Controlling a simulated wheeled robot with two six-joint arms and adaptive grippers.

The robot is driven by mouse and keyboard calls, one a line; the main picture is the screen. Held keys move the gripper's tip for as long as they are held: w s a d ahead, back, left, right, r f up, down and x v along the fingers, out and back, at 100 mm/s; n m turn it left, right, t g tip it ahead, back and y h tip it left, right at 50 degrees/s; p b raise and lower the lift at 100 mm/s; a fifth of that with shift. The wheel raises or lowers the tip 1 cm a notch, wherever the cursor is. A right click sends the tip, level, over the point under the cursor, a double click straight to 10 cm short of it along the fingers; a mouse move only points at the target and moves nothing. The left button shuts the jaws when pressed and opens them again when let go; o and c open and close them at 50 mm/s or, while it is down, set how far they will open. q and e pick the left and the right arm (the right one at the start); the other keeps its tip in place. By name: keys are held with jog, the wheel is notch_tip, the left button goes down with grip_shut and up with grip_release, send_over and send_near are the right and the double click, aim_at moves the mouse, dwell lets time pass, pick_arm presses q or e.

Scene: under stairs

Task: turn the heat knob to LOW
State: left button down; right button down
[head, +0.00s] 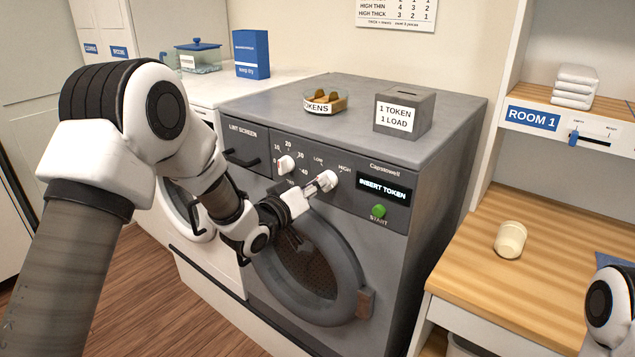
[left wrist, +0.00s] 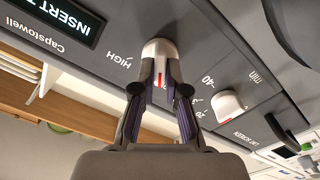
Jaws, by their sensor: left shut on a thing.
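The heat knob (head: 328,180) is a white knob on the dark grey dryer panel, below the LOW and HIGH labels. My left gripper (head: 314,188) is on it from the lower left. In the left wrist view the knob (left wrist: 159,48) sits between the two fingers of the gripper (left wrist: 159,88), which is shut on it. A red mark shows on the knob between the fingers. HIGH is readable beside the knob there; LOW is not visible in that view. Where the pointer stands on the scale I cannot tell. My right gripper is not in view.
The white minutes knob (head: 286,165) is just left of the heat knob. The green START button (head: 378,211) and INSERT TOKEN display (head: 384,189) are right. The round dryer door (head: 309,265) is below. A token bowl (head: 325,101) and token box (head: 404,111) stand on top.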

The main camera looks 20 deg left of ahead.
pick_arm(q)
jog(key=shift+f+n, duration=0.1)
jog(key=shift+n, duration=0.9)
jog(key=c, duration=1.2)
grip_release()
jog(key=v, duration=1.2)
